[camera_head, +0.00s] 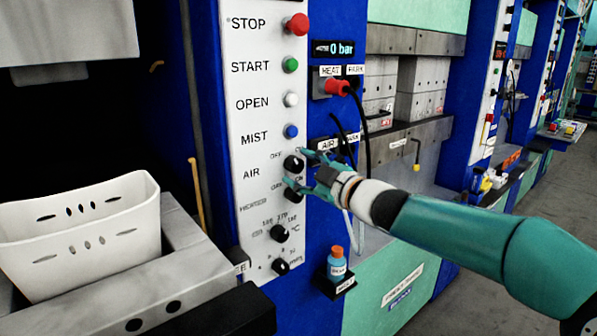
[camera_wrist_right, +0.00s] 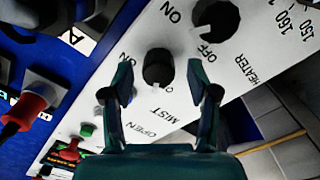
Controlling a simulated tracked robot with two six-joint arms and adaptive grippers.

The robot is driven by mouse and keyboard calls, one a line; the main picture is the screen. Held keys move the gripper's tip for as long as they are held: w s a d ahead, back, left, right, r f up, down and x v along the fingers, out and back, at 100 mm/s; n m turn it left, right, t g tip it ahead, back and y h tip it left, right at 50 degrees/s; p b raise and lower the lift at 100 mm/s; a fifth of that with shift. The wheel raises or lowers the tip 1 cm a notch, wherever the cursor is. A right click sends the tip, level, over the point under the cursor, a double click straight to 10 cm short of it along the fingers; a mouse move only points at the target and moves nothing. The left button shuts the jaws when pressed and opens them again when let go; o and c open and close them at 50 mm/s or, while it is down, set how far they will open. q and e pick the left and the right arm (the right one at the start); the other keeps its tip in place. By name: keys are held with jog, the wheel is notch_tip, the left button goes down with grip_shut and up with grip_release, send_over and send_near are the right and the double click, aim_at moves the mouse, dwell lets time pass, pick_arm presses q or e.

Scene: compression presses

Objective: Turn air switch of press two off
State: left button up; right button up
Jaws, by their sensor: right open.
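The white control panel (camera_head: 250,130) carries labelled controls, with AIR beside a black rotary knob (camera_head: 291,163) below the blue MIST button (camera_head: 291,131). My right gripper (camera_head: 295,168) is open at this air knob, one fingertip above it and one below. In the right wrist view the air knob (camera_wrist_right: 158,68) stands between the spread fingertips (camera_wrist_right: 160,76), with gaps on both sides. Its OFF label is partly hidden there, and I cannot tell its setting for certain. My left gripper is not in view.
The black heater knob (camera_head: 292,195) sits close below; it also shows in the right wrist view (camera_wrist_right: 215,20). A red plug (camera_head: 337,88) with a cable is to the right. A small blue bottle (camera_head: 337,264) stands on a ledge below. A white bin (camera_head: 85,225) is at left.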

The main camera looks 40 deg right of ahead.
jog(key=s, duration=1.2)
jog(key=shift+d, duration=0.45)
jog(key=shift+w+f, duration=0.1)
